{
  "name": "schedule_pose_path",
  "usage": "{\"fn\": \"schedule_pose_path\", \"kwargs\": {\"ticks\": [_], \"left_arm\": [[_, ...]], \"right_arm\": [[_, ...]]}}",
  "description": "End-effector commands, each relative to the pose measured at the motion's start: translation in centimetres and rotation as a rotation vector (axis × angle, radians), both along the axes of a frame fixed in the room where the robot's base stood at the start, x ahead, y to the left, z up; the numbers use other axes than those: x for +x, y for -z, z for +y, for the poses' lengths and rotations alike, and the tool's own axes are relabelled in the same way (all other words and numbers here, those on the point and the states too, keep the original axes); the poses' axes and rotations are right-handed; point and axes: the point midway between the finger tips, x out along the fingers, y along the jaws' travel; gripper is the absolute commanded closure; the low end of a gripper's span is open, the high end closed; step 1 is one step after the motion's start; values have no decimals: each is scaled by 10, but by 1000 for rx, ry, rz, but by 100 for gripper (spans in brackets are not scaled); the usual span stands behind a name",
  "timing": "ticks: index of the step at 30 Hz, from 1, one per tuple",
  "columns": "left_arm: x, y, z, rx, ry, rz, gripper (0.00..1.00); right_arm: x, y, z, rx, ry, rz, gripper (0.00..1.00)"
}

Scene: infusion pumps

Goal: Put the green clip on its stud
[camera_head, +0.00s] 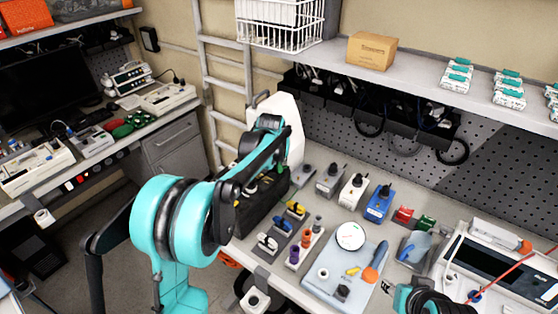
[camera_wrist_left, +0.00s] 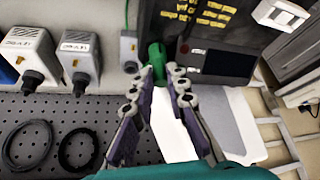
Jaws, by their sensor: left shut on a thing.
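My left gripper (camera_wrist_left: 160,78) is shut on the green clip (camera_wrist_left: 156,58), whose upper part shows between the fingertips in the left wrist view. The clip is beside a black case with yellow labels (camera_wrist_left: 215,22) and a small grey box (camera_wrist_left: 129,48). In the head view my left arm covers most of this gripper and I cannot make out the held clip. I cannot pick out the clip's stud for certain. My right gripper (camera_head: 432,300) is partly in the head view at the lower right; its fingers are unclear.
Grey (camera_head: 329,180), white (camera_head: 352,191) and blue (camera_head: 377,204) boxes with black plugs stand along the pegboard. A red block (camera_head: 404,213) and a green block (camera_head: 426,223) are right of them. A light tray (camera_head: 318,290) with small parts is in front. A shelf (camera_head: 425,83) overhangs the bench.

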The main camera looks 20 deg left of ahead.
Motion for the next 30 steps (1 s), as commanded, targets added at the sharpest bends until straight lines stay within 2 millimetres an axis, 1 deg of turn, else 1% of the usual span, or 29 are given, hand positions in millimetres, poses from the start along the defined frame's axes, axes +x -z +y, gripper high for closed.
{"fn": "schedule_pose_path", "kwargs": {"ticks": [3, 20, 30], "left_arm": [[0, -10, 0, 0, 0, 0, 100], [0, -45, 0, 0, 0, 0, 100], [0, -46, 0, 0, 0, 0, 100]], "right_arm": [[0, -7, 0, 0, 0, 0, 60], [0, -32, 0, 0, 0, 0, 60], [0, -33, 0, 0, 0, 0, 60]]}}
